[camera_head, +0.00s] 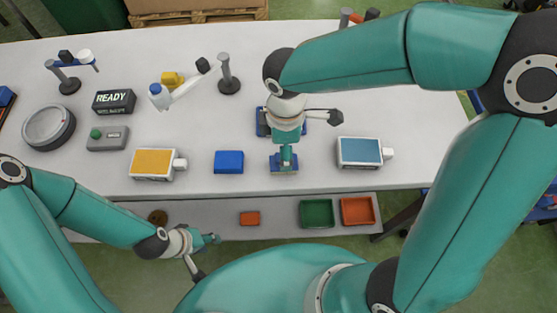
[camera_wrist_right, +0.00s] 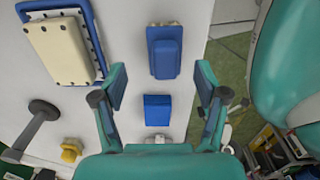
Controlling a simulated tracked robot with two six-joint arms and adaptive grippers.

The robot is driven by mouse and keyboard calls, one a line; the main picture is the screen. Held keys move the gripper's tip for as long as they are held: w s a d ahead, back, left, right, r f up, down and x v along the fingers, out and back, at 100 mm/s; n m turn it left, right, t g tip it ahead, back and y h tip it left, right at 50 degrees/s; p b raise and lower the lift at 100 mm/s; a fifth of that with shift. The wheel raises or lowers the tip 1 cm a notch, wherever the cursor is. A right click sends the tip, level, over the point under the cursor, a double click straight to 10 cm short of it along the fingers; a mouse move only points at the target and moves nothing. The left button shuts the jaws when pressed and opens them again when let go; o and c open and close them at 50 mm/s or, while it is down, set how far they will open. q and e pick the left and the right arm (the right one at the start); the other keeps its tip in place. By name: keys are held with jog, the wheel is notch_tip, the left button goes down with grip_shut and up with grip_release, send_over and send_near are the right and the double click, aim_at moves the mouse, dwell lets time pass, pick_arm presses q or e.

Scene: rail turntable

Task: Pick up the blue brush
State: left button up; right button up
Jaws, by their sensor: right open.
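The blue brush (camera_wrist_right: 164,52), a raised blue block on a wider base with a pale end, lies on the white table in the right wrist view. In the head view, the brush (camera_head: 276,167) is partly covered by my right gripper (camera_head: 285,158), which is above it near the front edge. In the wrist view my right gripper (camera_wrist_right: 160,88) is open and empty, its fingers apart on either side of the view; the brush shows beyond the fingertips. My left gripper (camera_head: 206,240) is low at the front left, away from the brush; its jaw gap is unclear.
A plain blue block (camera_head: 229,162) lies left of the brush; it also shows in the wrist view (camera_wrist_right: 157,110). A yellow-topped box (camera_head: 152,163) and a blue-topped box (camera_head: 361,151) stand either side. A cream-topped blue-based item (camera_wrist_right: 62,50) lies behind. Green (camera_head: 316,213) and orange (camera_head: 357,211) trays sit on a lower shelf.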

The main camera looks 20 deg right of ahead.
notch_tip(320, 180, down, 5)
jog(key=shift+s+f+p, duration=0.1)
jog(key=shift+p, duration=0.2)
jog(key=c, duration=1.3)
jog(key=shift+o, duration=0.2)
jog(key=shift+r, duration=0.3)
notch_tip(320, 180, up, 20)
jog(key=shift+f, duration=0.15)
